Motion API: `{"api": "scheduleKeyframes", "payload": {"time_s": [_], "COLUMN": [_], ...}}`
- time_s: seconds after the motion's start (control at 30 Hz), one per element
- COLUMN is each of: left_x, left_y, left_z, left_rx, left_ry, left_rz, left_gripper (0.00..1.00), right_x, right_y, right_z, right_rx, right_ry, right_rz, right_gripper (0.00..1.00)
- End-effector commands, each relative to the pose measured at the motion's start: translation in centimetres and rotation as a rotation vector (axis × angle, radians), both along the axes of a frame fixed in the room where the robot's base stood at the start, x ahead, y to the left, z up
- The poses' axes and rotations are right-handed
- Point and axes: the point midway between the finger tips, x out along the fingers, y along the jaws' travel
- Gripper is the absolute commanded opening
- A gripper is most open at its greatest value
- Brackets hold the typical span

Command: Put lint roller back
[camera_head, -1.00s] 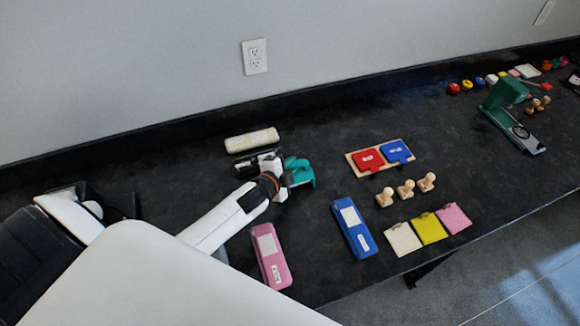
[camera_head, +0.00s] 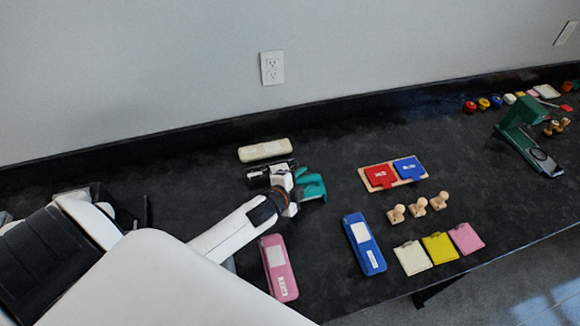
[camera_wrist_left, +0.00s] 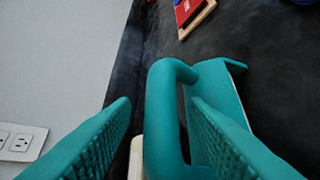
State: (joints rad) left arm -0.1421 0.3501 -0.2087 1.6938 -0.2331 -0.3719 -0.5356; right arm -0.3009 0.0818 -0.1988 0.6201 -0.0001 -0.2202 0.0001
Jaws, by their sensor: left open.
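My left gripper (camera_head: 312,186) reaches in from the left over the black counter, with its teal fingers near the cream case. In the left wrist view, my gripper (camera_wrist_left: 160,102) is open, with its two ridged teal fingers spread apart. A teal looped handle (camera_wrist_left: 160,85) on a flat teal piece with a pale edge stands between and beyond the fingers. It may be the lint roller, but I cannot tell for sure. I cannot tell whether the fingers touch it. In the head view it blends with the fingers. My right gripper is not in view.
A cream case (camera_head: 265,150) lies behind the gripper, a pink case (camera_head: 279,268) in front, a blue case (camera_head: 363,243) to the right. Farther right are a wooden tray (camera_head: 417,167) with red and blue pieces, wooden stamps, coloured pads and a green press (camera_head: 524,130).

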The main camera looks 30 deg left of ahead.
Motion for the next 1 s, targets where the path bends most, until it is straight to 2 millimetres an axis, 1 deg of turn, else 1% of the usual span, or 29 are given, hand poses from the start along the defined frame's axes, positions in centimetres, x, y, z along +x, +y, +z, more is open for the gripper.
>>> {"api": "scheduleKeyframes", "payload": {"time_s": [0.3,0.4,0.5,0.6,0.7,1.0], "left_x": [-6.0,-7.8,-9.0,-9.8,-10.1,-10.2], "left_y": [0.2,0.3,0.3,0.4,0.4,0.4], "left_z": [2.4,3.2,3.8,4.2,4.5,4.5], "left_rx": [0.001,0.001,0.000,0.000,0.000,0.000], "left_ry": [0.001,0.001,-0.001,-0.002,-0.002,-0.003], "left_rz": [-0.001,-0.001,0.000,0.001,0.000,0.001], "left_gripper": [0.41,0.41,0.41,0.41,0.41,0.41], "right_x": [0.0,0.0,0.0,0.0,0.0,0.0], "right_y": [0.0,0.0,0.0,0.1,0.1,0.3], "right_z": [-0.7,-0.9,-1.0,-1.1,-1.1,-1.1], "right_rx": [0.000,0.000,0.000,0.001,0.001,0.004], "right_ry": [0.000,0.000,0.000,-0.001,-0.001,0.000], "right_rz": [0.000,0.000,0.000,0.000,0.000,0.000], "right_gripper": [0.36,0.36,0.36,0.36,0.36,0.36]}}
